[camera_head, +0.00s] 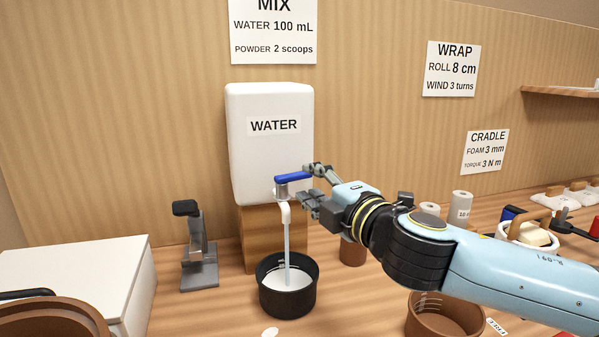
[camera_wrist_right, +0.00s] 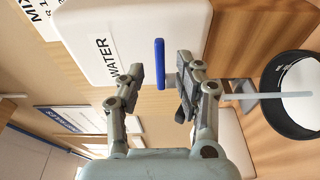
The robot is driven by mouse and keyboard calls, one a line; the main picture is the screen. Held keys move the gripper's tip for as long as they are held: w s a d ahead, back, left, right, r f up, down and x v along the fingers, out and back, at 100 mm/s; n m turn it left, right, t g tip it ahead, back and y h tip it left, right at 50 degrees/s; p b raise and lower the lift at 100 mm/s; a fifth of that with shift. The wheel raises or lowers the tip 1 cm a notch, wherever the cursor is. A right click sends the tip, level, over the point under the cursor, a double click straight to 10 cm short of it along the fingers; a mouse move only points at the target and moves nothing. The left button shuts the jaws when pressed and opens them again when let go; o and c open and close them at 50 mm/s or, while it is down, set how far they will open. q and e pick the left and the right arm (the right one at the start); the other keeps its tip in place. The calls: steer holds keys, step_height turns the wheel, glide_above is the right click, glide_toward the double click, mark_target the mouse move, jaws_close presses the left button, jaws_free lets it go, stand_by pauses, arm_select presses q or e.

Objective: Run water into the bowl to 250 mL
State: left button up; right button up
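The white tank labelled WATER (camera_head: 270,160) stands on a wooden block with a tap at its lower front. The tap's blue lever (camera_head: 293,177) points sideways, and a stream of water (camera_head: 287,245) falls from the spout. The black bowl (camera_head: 287,303) stands under the spout, and the stream lands inside it. Pale liquid shows in the bowl; I cannot read any level mark. My right gripper (camera_head: 309,188) is open at the tap, and in the right wrist view the lever (camera_wrist_right: 160,64) lies between its parted fingers (camera_wrist_right: 160,82). My left gripper is out of view.
The MIX sign (camera_head: 273,30) reads water 100 mL, powder 2 scoops. A grey stand (camera_head: 199,262) is left of the bowl, beside a white box (camera_head: 80,275). A brown container (camera_head: 440,318) is at the lower right, below my right arm. Bench between bowl and stand is mostly clear.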

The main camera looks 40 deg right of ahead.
mark_target(303, 178)
steer(key=p+x, duration=0.1)
steer(key=x, duration=0.4)
steer(key=shift+c, duration=0.2)
jaws_close()
